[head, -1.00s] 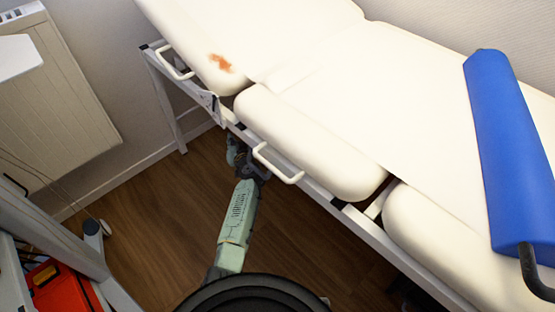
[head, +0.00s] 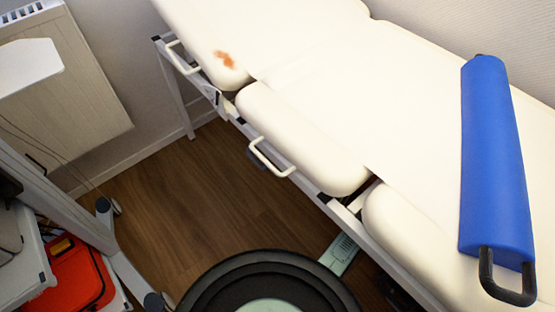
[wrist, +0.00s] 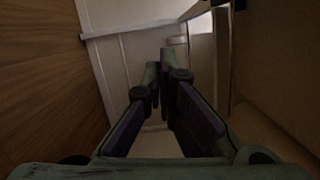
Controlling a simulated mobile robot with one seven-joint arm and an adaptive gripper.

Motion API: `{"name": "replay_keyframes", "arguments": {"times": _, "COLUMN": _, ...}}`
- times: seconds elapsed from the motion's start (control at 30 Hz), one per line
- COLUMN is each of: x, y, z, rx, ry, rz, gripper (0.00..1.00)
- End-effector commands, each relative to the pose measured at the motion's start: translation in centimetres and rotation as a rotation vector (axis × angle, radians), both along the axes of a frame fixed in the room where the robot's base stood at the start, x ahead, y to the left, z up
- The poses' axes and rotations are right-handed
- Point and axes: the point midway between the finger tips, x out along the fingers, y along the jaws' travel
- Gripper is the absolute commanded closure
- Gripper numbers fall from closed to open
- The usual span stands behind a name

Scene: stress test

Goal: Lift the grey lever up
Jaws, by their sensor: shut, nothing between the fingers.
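The couch (head: 310,75) has a white padded top and a pale metal frame. A small dark grey piece (head: 256,160) shows at the frame's edge, behind a white handle (head: 271,157); I cannot tell whether it is the grey lever. No other clear lever shows. In the wrist view, my gripper (wrist: 161,72) is shut and empty, in a dim space with pale panels and bars ahead. No lever can be made out between or at its fingers. In the head view my gripper is hidden; only a pale green link of my arm shows beside the couch's lower frame.
A blue bolster (head: 494,155) lies on the couch. A second white handle (head: 181,57) is further up its edge. At left are a radiator (head: 68,95), a metal-framed cart (head: 60,200) and a red case (head: 75,285). The wood floor (head: 190,205) between is clear.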

Motion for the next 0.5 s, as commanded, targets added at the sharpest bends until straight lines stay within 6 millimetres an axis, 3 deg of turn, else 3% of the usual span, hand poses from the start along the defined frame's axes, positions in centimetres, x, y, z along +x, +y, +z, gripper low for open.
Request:
{"name": "replay_keyframes", "arguments": {"times": 0.17, "x": -1.47, "y": 0.14, "z": 0.57, "rx": 0.05, "ry": 0.02, "rz": 0.03, "gripper": 1.0}}
{"name": "replay_keyframes", "arguments": {"times": 0.5, "x": -1.45, "y": 0.2, "z": 0.58, "rx": 0.052, "ry": 0.019, "rz": 0.032, "gripper": 1.0}}
